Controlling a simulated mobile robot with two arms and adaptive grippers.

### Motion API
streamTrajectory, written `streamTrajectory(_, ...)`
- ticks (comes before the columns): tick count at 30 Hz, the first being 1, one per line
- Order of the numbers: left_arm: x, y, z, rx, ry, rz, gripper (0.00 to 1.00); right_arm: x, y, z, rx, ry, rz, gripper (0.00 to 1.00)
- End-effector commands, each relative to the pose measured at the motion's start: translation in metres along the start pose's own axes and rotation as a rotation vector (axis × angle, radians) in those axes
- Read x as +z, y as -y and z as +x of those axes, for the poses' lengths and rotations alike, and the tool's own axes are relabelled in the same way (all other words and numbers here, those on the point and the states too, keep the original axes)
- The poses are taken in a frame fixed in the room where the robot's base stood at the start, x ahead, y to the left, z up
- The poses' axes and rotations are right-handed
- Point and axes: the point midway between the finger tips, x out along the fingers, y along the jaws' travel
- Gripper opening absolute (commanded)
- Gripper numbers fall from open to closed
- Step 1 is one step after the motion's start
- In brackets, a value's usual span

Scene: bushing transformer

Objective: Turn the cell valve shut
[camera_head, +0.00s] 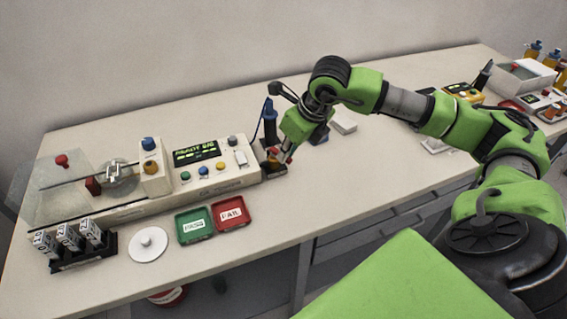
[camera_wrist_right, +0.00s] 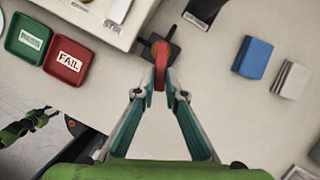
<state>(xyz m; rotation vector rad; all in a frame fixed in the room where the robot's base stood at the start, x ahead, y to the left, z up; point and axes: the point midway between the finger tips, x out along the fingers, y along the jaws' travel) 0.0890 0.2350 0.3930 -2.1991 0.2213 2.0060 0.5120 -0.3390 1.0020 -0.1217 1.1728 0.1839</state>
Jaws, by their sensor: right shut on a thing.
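The cell valve has a red handle (camera_wrist_right: 160,62) on a small dark base (camera_wrist_right: 172,47), beside the right end of the white test unit. In the head view the red handle (camera_head: 272,153) is partly hidden by my gripper. My right gripper (camera_head: 283,160) reaches down to it from the right. In the right wrist view the fingertips of my right gripper (camera_wrist_right: 161,88) are closed on the near end of the red handle. The handle points toward the gripper in that view. A green and dark arm part, seemingly my left arm, shows at the lower left of the wrist view; its jaws are unclear.
The white test unit (camera_head: 213,181) has a lit display and coloured buttons. A green tray (camera_head: 194,225) and a red FAIL tray (camera_head: 230,214) lie in front of it. A dark blue upright tool (camera_head: 270,122) stands behind the valve. A blue block (camera_wrist_right: 252,57) lies to the right.

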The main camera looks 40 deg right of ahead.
Motion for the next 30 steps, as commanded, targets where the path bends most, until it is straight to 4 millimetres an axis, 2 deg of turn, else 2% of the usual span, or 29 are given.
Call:
streamTrajectory(1,0.001,0.0,0.011,0.0,0.0,0.0,0.34,-0.001,0.004,0.005,0.014,0.003,-0.035,0.0)
streamTrajectory(3,0.001,0.0,0.017,0.0,0.0,0.0,0.34,-0.001,0.007,0.004,0.04,0.002,-0.096,0.0)
streamTrajectory(12,0.003,0.0,0.031,0.0,0.0,0.0,0.34,0.004,0.019,0.002,0.151,0.002,-0.359,0.0)
streamTrajectory(30,0.002,0.0,0.027,-0.001,0.0,-0.001,0.34,0.02,0.038,0.006,0.356,0.001,-0.855,0.0)
